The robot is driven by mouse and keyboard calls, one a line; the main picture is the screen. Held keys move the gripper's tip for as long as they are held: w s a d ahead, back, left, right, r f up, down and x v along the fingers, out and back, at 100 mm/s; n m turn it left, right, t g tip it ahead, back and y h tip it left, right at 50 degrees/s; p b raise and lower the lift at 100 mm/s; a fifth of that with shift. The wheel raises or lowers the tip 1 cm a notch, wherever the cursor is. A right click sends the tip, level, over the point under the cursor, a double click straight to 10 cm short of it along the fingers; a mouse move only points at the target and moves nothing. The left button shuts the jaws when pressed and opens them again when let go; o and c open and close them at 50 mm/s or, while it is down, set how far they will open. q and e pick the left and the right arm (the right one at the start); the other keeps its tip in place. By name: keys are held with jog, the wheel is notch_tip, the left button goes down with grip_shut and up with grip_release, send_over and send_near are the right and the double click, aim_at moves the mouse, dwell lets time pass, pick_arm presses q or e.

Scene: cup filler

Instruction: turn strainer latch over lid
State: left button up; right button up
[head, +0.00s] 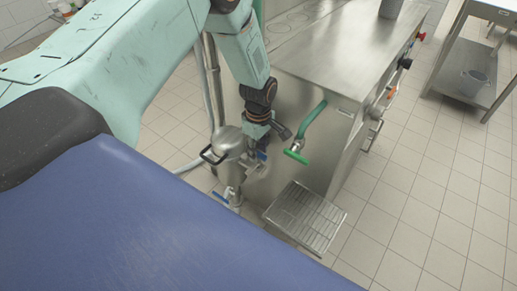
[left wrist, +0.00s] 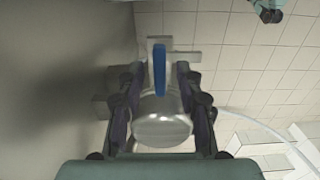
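The strainer (head: 232,143) is a steel cylinder with a lid and a black looped handle (head: 213,155), beside the front of the steel machine. My left gripper (head: 268,134) is just right of it, pointing down, close to a steel fitting with a blue lever (head: 262,155). In the left wrist view my left gripper (left wrist: 160,82) has its fingers spread on both sides of a rounded steel part (left wrist: 163,126) with a blue lever (left wrist: 159,68). I cannot tell whether the fingers touch it. The latch is not clearly distinguishable. My right gripper is out of view.
The steel machine (head: 330,60) stands behind, with a green-handled pipe (head: 312,118) right of the gripper. A slotted drip tray (head: 305,214) sticks out below. A lower blue-handled valve (head: 228,197) sits under the strainer. Tiled floor (head: 430,200) is free at right.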

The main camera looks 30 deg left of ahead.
pick_arm(q)
jog(key=shift+a, duration=0.15)
jog(key=c, duration=0.4)
grip_shut()
jog(key=m+p, duration=0.1)
jog(key=m, duration=0.3)
jog(key=shift+m, duration=0.3)
jog(key=m, duration=0.4)
jog(key=shift+m, duration=0.3)
jog(key=m, duration=0.4)
jog(key=shift+m, duration=0.3)
jog(key=shift+m+b, duration=0.4)
jog(key=shift+m, duration=1.7)
jog(key=shift+w, duration=0.1)
